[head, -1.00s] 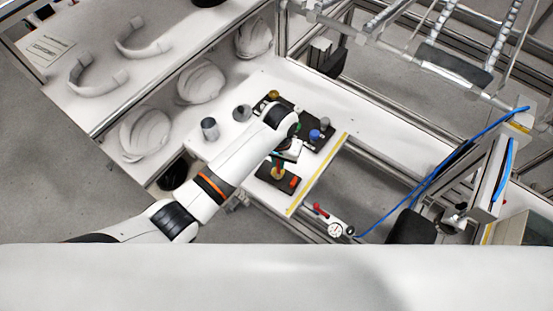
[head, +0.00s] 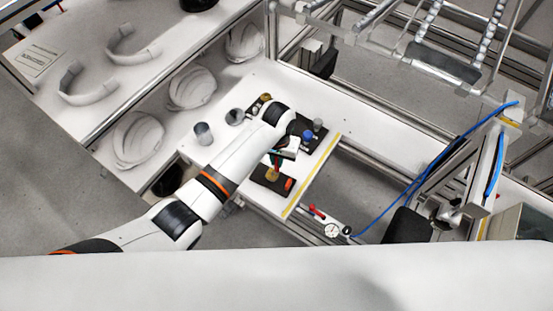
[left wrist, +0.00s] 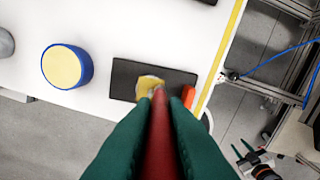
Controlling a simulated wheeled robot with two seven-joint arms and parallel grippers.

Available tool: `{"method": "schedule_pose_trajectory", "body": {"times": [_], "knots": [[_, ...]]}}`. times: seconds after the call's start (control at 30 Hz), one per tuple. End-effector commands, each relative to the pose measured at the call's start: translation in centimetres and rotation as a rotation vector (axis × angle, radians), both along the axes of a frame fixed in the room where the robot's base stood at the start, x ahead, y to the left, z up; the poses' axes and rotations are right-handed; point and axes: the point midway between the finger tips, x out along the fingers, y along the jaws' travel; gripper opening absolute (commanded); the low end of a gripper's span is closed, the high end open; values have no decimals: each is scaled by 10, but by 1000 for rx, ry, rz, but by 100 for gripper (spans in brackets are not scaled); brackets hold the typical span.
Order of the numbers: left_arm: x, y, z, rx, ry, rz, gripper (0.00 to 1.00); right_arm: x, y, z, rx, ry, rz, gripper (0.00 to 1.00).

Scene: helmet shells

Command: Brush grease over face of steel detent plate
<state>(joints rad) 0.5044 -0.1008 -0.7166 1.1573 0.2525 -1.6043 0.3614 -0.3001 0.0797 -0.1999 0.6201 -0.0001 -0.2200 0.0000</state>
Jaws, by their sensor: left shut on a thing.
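My left gripper (left wrist: 160,135) has green fingers and is shut on a brush with a red handle (left wrist: 160,125). The brush's pale yellow tip (left wrist: 148,84) is over a dark flat rectangular plate (left wrist: 124,70); I cannot tell whether it touches. In the head view the dark plate (head: 259,181) lies near the front edge of the white bench, below the gripper (head: 280,158). A blue round tin with a cream-coloured top (left wrist: 64,66) stands left of the plate in the left wrist view. My right gripper is out of view.
An orange block (head: 289,184) sits at the plate's right end. A dark tray (head: 316,142) with small parts lies behind. Grey cups (head: 203,134) stand at left, near white helmet shells (head: 138,140). A yellow strip (head: 312,178) runs along the bench edge, near a gauge (head: 331,231).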

Motion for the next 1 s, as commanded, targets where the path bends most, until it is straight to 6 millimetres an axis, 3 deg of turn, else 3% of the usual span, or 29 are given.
{"method": "schedule_pose_trajectory", "body": {"times": [1.0], "knots": [[13,15,-1,1,1,1,0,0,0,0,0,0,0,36]]}}
